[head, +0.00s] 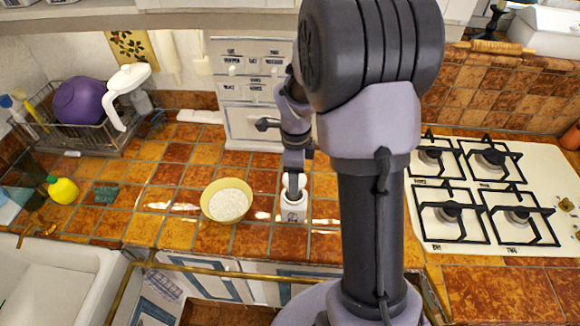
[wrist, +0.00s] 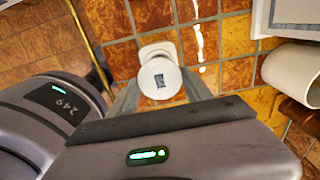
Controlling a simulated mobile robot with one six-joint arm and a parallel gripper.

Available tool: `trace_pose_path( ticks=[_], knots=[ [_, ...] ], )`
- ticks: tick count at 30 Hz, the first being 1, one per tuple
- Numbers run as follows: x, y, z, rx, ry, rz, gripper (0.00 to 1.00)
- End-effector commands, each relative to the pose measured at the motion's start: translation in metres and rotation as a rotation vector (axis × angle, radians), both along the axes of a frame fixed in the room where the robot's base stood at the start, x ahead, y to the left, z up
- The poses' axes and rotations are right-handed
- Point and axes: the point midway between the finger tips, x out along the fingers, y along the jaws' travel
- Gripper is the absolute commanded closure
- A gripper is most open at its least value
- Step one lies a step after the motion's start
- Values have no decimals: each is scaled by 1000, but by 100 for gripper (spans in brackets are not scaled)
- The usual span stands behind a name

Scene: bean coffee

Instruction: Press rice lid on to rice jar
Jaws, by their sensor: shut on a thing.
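The white rice jar (head: 293,214) stands upright on the tiled counter, with a small dark mark on its front. My gripper (head: 293,186) points down at the top of this jar. In the wrist view, a round white lid (wrist: 160,78) with a dark printed label lies between my two fingertips. My gripper is shut on it. A white edge of the jar (wrist: 157,48) shows just beyond the lid. The lid is at the jar's mouth, but I cannot tell whether it is fully seated. My fingers partly hide the jar top in the head view.
A yellow bowl (head: 215,213) of white grains stands close left of the jar. A white drawer cabinet (head: 250,115) is behind. A gas stove (head: 485,235) is at the right, and a dish rack (head: 85,146) at the far left. The counter left of the bowl has free room.

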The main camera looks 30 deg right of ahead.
Motion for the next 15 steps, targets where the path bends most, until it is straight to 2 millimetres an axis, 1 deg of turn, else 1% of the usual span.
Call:
trace_pose_path(
  ticks=[1,11,14,15],
  knots=[
    [-1,0,2,-1,-1,-7,88],
    [-2,0,-1,-1,-1,-9,88],
    [-2,0,-2,0,-1,-10,88],
    [-2,0,-5,0,0,-9,88]
  ],
)
